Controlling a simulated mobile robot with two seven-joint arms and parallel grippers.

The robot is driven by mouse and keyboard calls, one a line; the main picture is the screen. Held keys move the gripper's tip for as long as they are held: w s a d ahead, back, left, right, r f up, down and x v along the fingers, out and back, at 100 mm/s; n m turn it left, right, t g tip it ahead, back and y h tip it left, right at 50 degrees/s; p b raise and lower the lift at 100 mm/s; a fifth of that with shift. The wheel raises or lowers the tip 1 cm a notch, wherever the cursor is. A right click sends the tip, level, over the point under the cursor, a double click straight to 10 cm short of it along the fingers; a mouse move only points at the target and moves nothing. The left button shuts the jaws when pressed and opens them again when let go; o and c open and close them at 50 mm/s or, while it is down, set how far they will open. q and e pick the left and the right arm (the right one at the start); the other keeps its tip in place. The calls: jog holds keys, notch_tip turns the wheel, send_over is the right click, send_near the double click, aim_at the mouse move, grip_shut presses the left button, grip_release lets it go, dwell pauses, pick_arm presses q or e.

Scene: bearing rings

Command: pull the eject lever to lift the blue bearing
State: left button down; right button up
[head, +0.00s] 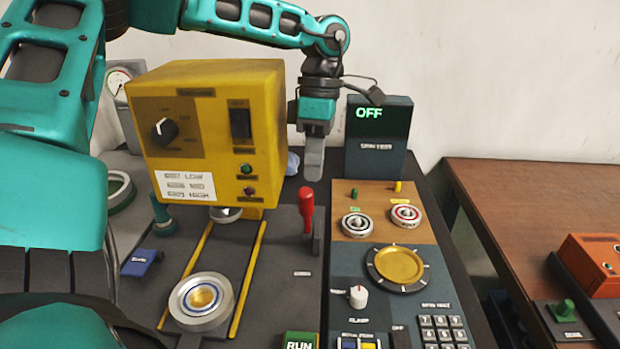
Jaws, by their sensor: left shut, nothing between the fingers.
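The red-handled lever (307,211) stands upright at the right edge of the dark machine bed. The blue-ringed bearing (187,299) sits around a gold centre, in a silver round holder between two yellow rails. My left gripper (313,174) points down with its fingers together and nothing visible in them. In the picture its tips are just above the lever's top; I cannot tell how far apart they are in depth. My right gripper does not show.
A yellow control box (215,120) stands left of my left gripper. A dark OFF display (378,140) stands to its right. Two bearings (357,225) (406,215) sit on a tan panel above a gold disc (399,265). A wooden table (510,185) is at right.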

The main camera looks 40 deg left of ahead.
aim_at(308, 192)
pick_arm(q)
jog(key=shift+s+d+f, duration=0.2)
jog(key=shift+s+d, duration=0.2)
jog(key=shift+s, duration=0.25)
jog(key=shift+s+d+f, duration=0.15)
jog(key=shift+s+d, duration=0.2)
jog(key=shift+s, duration=0.25)
jog(key=s+d+b, duration=0.1)
jog(key=b, duration=0.1)
jog(key=s+t+y+b, duration=0.1)
jog(key=b, duration=0.1)
jog(key=shift+d+f+t, duration=0.3)
jog(key=shift+d+f, duration=0.05)
jog(key=shift+s+d+b, duration=0.15)
jog(key=shift+d+b, duration=0.05)
jog(key=shift+b, duration=0.1)
jog(key=shift+s+d, duration=0.25)
jog(key=shift+s, duration=0.1)
notch_tip(308, 192, up, 13)
jog(key=p, duration=0.3)
jog(key=shift+w+d, duration=0.15)
jog(key=shift+w, duration=0.2)
jog(key=shift+y, duration=0.3)
